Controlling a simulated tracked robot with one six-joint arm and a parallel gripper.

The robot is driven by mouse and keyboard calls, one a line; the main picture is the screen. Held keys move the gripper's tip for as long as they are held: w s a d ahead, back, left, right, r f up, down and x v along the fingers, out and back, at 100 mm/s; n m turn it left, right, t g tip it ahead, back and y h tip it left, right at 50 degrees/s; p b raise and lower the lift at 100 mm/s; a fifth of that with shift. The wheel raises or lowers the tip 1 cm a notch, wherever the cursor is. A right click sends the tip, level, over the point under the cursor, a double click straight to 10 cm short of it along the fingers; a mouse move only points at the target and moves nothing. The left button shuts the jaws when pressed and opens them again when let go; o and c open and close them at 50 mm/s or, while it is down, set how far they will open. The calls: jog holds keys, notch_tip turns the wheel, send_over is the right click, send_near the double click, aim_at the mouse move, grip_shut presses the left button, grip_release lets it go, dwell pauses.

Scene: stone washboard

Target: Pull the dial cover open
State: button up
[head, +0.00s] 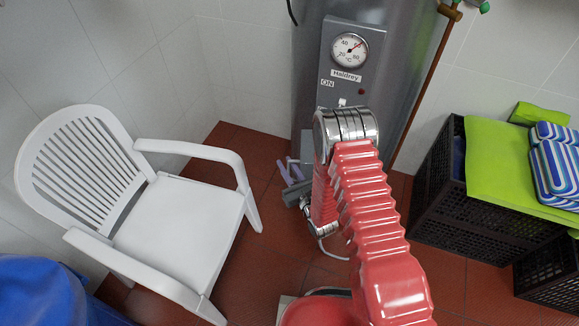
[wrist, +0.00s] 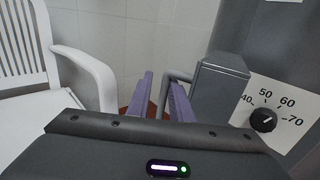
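A grey box-like cover (wrist: 218,92) stands out from the boiler, left of a white plate with a black dial knob (wrist: 263,120) and numbers 40 to 70. The knob shows uncovered. A grey bent handle (wrist: 181,75) sticks out to the left of the cover. My gripper (wrist: 161,80) is open, its two purple fingers apart. In the wrist view the handle's upright part shows between the fingers; I cannot tell whether they touch it. In the head view my gripper (head: 293,172) is low at the boiler's left side, and my arm hides the dial.
The grey boiler (head: 400,60) carries a round gauge (head: 349,50). A white plastic chair (head: 190,210) stands left of my arm. Black crates (head: 440,200) with green and striped cushions stand at right. A copper pipe (head: 425,85) runs beside the boiler. Red tile floor shows between.

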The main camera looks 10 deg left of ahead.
jog(key=shift+w+a+r+y, duration=0.25)
jog(key=shift+w+a+y, duration=0.1)
jog(key=shift+a, duration=0.1)
jog(key=v, duration=1.5)
jog(key=shift+w+d, duration=0.1)
jog(key=shift+c, duration=0.3)
